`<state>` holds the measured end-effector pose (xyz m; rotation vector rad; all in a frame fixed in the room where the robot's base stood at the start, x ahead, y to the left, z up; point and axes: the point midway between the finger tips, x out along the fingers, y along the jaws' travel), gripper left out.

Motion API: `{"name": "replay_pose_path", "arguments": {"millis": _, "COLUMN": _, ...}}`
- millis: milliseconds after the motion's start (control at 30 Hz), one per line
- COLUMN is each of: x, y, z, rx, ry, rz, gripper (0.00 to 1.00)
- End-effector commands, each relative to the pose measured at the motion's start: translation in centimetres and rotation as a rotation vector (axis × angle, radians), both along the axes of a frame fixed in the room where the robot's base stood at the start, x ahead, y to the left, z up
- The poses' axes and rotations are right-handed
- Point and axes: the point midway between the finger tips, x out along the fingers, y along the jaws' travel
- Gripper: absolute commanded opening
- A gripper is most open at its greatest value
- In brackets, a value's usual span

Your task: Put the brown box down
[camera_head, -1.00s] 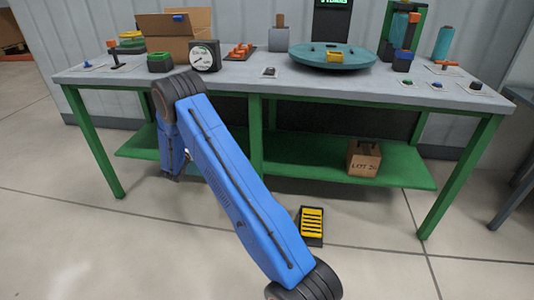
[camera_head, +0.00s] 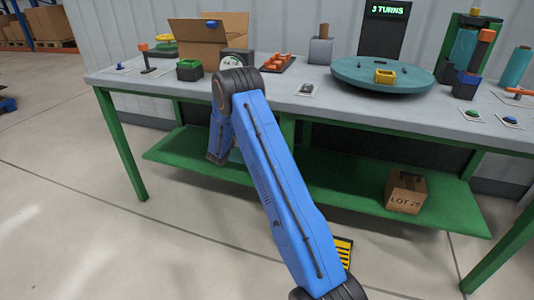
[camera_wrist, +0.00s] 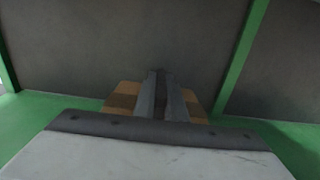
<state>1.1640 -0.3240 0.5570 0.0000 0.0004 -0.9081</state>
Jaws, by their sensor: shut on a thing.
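In the wrist view my gripper (camera_wrist: 160,78) is shut on a brown box (camera_wrist: 124,96) with darker bands. The box shows on both sides of the fingers, and its middle is hidden behind them. The green lower shelf (camera_wrist: 45,112) lies around and under it. I cannot tell whether the box touches the shelf. In the head view my blue arm reaches down toward the left part of the green shelf (camera_head: 335,197), and the gripper and held box are hidden there.
Another brown box (camera_head: 404,203), marked LOT, stands on the shelf's right part. The grey tabletop (camera_head: 270,95) above carries an open carton (camera_head: 200,45), a teal turntable (camera_head: 345,75) and several small items. Green legs (camera_head: 122,145) bound the shelf. Shelf between arm and LOT box is clear.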

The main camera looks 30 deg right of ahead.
Motion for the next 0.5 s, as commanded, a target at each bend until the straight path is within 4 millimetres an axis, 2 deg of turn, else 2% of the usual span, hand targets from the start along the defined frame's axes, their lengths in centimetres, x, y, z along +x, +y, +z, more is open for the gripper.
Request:
{"name": "replay_pose_path", "arguments": {"millis": 233, "x": 0.0, "y": 0.0, "z": -3.9, "rx": -0.001, "ry": 0.001, "rz": -0.001, "gripper": 0.00}}
{"name": "replay_pose_path", "arguments": {"millis": 500, "x": 0.0, "y": 0.0, "z": -5.9, "rx": -0.001, "ry": -0.001, "rz": 0.000, "gripper": 0.00}}
